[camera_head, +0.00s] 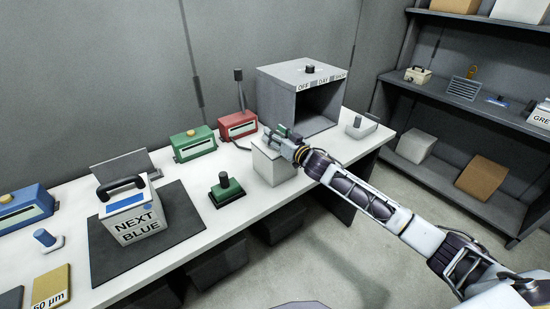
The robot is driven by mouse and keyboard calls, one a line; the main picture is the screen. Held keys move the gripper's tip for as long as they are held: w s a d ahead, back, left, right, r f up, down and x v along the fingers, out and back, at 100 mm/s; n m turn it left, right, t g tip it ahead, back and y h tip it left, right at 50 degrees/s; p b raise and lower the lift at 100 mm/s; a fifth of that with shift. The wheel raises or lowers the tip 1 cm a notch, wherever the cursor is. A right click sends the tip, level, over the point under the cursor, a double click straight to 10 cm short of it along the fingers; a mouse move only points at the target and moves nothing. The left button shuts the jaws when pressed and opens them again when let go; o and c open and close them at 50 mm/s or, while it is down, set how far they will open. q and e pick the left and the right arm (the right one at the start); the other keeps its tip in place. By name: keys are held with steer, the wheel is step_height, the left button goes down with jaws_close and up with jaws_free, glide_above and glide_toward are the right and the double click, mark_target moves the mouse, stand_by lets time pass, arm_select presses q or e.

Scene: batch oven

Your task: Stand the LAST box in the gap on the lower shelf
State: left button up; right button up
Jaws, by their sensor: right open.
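My right gripper (277,136) is open at the top of a plain white box (274,167) on the bench; I cannot tell whether it touches it. No label reading LAST shows. A white box with a black handle (134,212) reads NEXT BLUE and stands on a dark mat (184,217). The lower shelf (439,175) at the right bears a white box (415,146) and a brown box (481,177), with bare space between them. My left gripper is out of view.
A grey open-fronted oven (276,99) stands at the back of the bench. Red (237,125), green (194,143) and blue (24,206) devices line the bench. A green stamp-like object (226,190) sits nearer the front. The middle shelf (453,97) holds several items.

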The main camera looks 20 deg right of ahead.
stand_by(0.4)
jaws_close()
stand_by(0.4)
steer(key=shift+r, duration=0.2)
